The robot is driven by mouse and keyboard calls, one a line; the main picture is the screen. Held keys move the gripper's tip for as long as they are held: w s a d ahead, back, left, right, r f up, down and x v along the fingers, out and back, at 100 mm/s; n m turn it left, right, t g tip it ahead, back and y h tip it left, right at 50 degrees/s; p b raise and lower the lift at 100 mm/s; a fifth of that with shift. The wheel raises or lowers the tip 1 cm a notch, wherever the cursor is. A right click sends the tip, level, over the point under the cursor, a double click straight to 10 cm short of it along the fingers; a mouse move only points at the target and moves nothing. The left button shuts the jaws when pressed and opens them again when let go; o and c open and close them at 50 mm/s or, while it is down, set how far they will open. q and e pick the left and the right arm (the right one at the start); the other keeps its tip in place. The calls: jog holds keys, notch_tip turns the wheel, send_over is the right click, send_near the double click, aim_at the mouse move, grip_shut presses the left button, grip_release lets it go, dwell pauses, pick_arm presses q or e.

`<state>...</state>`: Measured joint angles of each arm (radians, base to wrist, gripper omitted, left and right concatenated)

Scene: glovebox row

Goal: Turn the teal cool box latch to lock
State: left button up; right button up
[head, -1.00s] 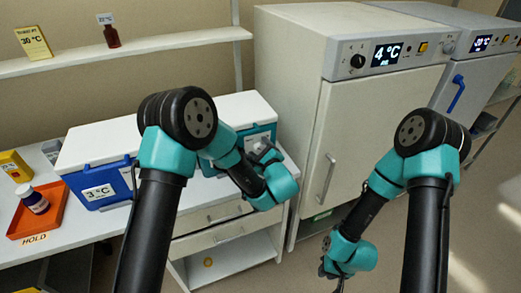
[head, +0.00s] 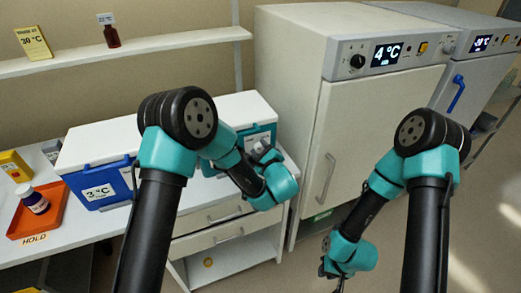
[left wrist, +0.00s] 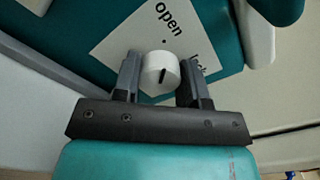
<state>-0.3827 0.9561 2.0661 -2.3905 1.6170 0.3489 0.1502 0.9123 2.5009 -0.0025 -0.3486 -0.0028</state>
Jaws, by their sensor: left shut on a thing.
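The teal cool box (head: 262,131) with a white lid stands at the right end of the counter, partly hidden behind my left arm. In the left wrist view its teal front (left wrist: 225,35) carries a white label with "open" and a second word mostly hidden by a finger. The latch, a round white knob (left wrist: 158,66) with a dark mark, sits between the fingers of my left gripper (left wrist: 163,80), which is shut on it. In the head view my left gripper (head: 262,152) is at the box front. My right gripper (head: 328,271) hangs low before the fridge; its fingers are unclear.
A blue cool box (head: 100,190) marked 3 °C stands left on the counter. An orange tray (head: 55,218) holds a dark bottle (head: 34,201). The 4 °C fridge (head: 375,140) stands right of the counter. Open floor lies at lower right.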

pick_arm(q)
jog(key=m, duration=1.3)
jog(key=shift+m, duration=0.3)
jog(key=m, duration=0.4)
dwell(0.4)
jog(key=o, duration=0.9)
jog(key=shift+s+d, duration=0.1)
